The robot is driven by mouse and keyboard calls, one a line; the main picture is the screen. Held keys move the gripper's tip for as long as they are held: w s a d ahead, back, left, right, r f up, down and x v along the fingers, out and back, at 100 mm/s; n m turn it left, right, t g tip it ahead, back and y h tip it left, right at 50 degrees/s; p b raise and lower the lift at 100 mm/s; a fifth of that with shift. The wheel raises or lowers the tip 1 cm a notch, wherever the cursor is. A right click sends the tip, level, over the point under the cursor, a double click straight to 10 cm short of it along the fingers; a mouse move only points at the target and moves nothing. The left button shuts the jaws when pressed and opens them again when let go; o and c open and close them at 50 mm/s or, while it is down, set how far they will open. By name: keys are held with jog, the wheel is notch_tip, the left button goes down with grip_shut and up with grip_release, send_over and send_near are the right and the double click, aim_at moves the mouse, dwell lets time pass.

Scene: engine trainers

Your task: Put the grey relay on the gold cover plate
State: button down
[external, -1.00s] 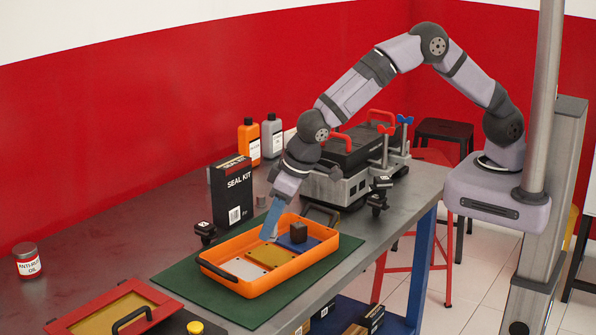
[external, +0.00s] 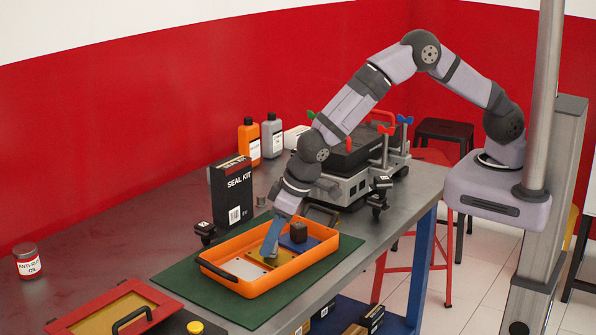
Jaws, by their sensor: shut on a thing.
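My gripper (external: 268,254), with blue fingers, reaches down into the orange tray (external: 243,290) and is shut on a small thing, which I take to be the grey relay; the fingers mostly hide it. The fingertips are over the gold cover plate (external: 287,257), in the middle of the tray. I cannot tell whether the held thing touches the plate.
A dark block (external: 298,232) stands on a blue plate (external: 312,243) to the right. A pale plate (external: 240,268) lies to the left. The tray sits on a green mat (external: 190,283). A seal kit box (external: 233,195) stands behind.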

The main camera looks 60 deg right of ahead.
jog(key=c, duration=1.5)
grip_release()
jog(key=shift+c, duration=0.2)
jog(key=b+v, duration=0.2)
jog(key=v, duration=1)
jog(key=shift+r+b, duration=0.15)
jog(key=shift+b, duration=0.2)
